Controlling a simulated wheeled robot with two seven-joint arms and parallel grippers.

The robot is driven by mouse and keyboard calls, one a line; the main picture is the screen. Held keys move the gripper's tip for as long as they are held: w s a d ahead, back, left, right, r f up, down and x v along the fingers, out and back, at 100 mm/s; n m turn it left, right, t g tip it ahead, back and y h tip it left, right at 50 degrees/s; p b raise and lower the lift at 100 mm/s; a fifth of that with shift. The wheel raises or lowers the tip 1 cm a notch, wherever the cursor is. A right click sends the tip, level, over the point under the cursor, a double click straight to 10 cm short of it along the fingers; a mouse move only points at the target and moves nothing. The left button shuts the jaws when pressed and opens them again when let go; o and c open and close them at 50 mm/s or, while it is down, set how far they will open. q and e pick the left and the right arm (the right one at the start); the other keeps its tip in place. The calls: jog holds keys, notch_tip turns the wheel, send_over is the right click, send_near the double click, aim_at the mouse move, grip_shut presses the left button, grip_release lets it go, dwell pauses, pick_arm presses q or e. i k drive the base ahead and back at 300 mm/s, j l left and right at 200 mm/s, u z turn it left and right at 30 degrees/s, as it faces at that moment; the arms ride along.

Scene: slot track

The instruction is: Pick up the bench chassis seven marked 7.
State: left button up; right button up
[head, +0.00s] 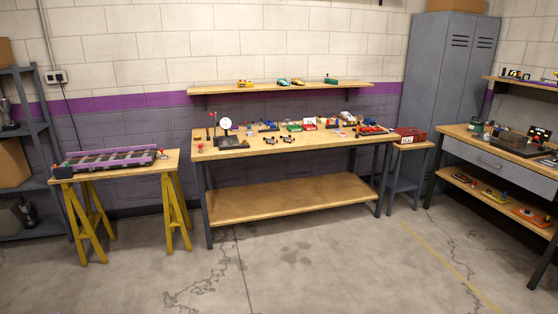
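A wooden workbench (240,152) stands against the back wall with many small items on its top. Two small dark chassis-like pieces lie near its front edge, a left one (270,141) and a right one (288,140). Any number on them is too small to read, so I cannot tell which piece is marked 7. Neither of my grippers is in view.
A trestle table (166,168) with a purple-edged track section (110,159) stands at left. A stool with a red box (410,135) and a grey locker (445,80) are right of the bench. A drawer bench (485,158) is far right. The concrete floor in front is clear.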

aim_at(271, 141)
jog(key=i+l, duration=0.1)
jog(key=i, duration=4.15)
jog(key=j+u, duration=0.05)
jog(key=j, duration=0.05)
